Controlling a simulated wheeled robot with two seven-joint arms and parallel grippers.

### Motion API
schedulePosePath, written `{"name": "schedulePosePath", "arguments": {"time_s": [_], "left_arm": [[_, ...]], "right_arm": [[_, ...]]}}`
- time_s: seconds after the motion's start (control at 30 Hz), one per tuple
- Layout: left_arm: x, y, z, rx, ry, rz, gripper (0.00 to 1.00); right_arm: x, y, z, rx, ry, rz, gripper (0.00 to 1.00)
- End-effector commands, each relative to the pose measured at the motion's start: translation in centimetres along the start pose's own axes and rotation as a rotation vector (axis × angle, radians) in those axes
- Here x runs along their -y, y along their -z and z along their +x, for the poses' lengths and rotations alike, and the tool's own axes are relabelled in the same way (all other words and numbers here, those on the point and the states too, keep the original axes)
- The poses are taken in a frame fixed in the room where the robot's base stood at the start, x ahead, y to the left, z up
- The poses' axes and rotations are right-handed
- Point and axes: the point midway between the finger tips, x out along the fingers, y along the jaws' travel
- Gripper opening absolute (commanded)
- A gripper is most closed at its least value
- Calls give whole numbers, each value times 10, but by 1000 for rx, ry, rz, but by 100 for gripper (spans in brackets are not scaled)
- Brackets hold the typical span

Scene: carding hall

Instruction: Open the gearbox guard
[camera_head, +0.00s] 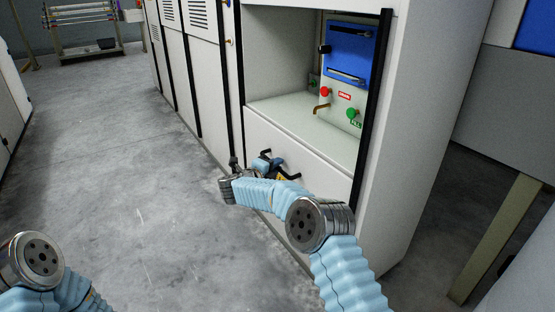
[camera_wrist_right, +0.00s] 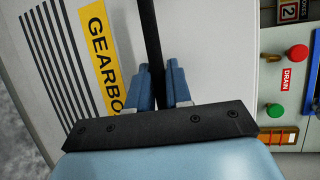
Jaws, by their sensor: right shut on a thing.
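The gearbox guard (camera_head: 318,172) is the pale panel on the lower front of the machine, below the open recess. It looks flush with the frame, though my right arm covers part of it. In the wrist view the guard (camera_wrist_right: 75,50) shows dark slots and a yellow GEARBOX label (camera_wrist_right: 97,45), partly hidden. A black bar handle (camera_wrist_right: 150,30) runs between the fingers of my right gripper (camera_wrist_right: 162,85), which is shut on it. In the head view the right gripper (camera_head: 268,162) is at the guard's left part. My left gripper is outside the view; only part of its arm shows.
Above the guard is a recess with a shelf (camera_head: 315,127) and a control panel (camera_head: 340,95) with a blue cover, red and green buttons. More white cabinets (camera_head: 190,55) stand at the left. The grey floor (camera_head: 130,180) is open. A rack (camera_head: 85,30) stands far back.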

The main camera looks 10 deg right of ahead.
Motion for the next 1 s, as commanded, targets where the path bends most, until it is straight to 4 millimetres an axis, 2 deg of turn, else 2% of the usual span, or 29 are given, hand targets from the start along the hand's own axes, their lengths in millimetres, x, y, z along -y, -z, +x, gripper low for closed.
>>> {"name": "schedulePosePath", "arguments": {"time_s": [0.1, 0.5, 0.53, 0.63, 0.9, 1.0], "left_arm": [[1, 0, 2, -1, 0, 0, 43], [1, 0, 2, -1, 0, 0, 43], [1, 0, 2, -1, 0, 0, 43], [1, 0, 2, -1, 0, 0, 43], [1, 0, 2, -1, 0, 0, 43], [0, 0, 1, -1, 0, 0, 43]], "right_arm": [[-10, -2, 2, 1, -4, -2, 0], [-11, -3, 3, 1, -3, -2, 0], [-11, -3, 3, 1, -3, -2, 24], [-10, -2, 3, 1, -2, -1, 39], [-9, -2, 3, 1, -1, -1, 40], [-8, -3, -2, 2, -1, -1, 40]]}}
